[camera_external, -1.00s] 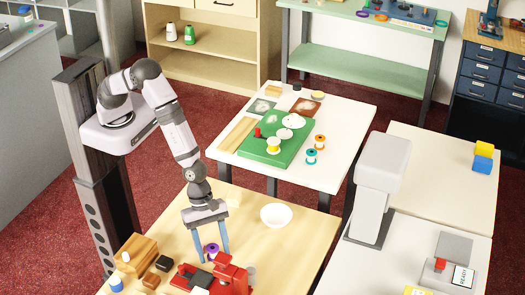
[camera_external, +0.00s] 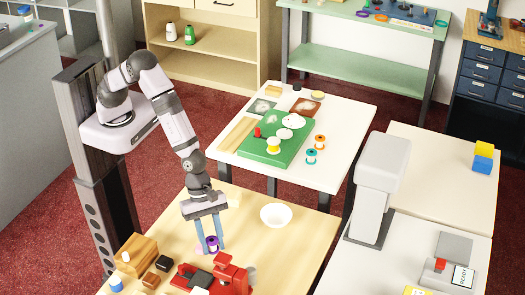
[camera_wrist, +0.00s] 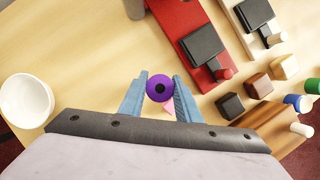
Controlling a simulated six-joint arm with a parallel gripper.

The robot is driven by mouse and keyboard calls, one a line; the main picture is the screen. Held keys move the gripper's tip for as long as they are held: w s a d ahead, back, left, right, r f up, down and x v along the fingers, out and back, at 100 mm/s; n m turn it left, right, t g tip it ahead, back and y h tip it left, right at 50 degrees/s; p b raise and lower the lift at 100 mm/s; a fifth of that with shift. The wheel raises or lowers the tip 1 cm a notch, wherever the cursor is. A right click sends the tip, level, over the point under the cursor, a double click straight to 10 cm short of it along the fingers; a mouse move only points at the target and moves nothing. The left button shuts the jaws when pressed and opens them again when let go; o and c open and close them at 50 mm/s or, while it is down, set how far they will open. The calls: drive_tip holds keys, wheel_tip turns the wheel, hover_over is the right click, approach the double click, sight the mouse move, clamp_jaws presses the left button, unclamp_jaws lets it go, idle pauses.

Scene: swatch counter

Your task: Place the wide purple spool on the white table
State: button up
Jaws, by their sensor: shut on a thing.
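The purple spool (camera_external: 212,244) is between the fingers of my gripper (camera_external: 209,243), over the wooden table in the external view. In the wrist view the spool (camera_wrist: 160,88) shows its purple top with a dark centre hole, and the blue fingers of my gripper (camera_wrist: 161,84) are shut on its sides. Part of something pink shows just beside it. The white table (camera_external: 345,112) stands beyond the wooden table.
A white bowl (camera_external: 276,215) is on the wooden table (camera_external: 252,240), right of my gripper. A red device (camera_external: 229,273) stands close in front, with wooden and dark blocks to the left. A tall white machine (camera_external: 376,190) stands to the right. The white table's right side has free room.

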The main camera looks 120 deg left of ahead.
sight(207, 238)
wheel_tip(207, 238, up, 7)
drive_tip(key=shift+f, duration=0.15)
drive_tip(key=shift+m, duration=0.3)
drive_tip(key=shift+s+f+m+g+h, duration=0.1)
drive_tip(key=shift+m+g+h, duration=0.3)
drive_tip(key=shift+m, duration=0.6)
drive_tip(key=m, duration=0.1)
drive_tip(key=s+m, duration=0.1)
drive_tip(key=m+g, duration=0.1)
drive_tip(key=m, duration=0.1)
drive_tip(key=shift+s+a+f+h, duration=0.15)
drive_tip(key=shift+s+f+h, duration=0.15)
drive_tip(key=shift+h, duration=0.1)
drive_tip(key=s+a+m+g+y, duration=0.55)
drive_tip(key=s+m, duration=0.55)
drive_tip(key=m, duration=1.1)
drive_tip(key=a+h, duration=0.1)
drive_tip(key=a, duration=1.5)
drive_tip(key=shift+w+a+n+g, duration=0.2)
drive_tip(key=shift+w+n+g, duration=0.1)
drive_tip(key=shift+w+g, duration=0.05)
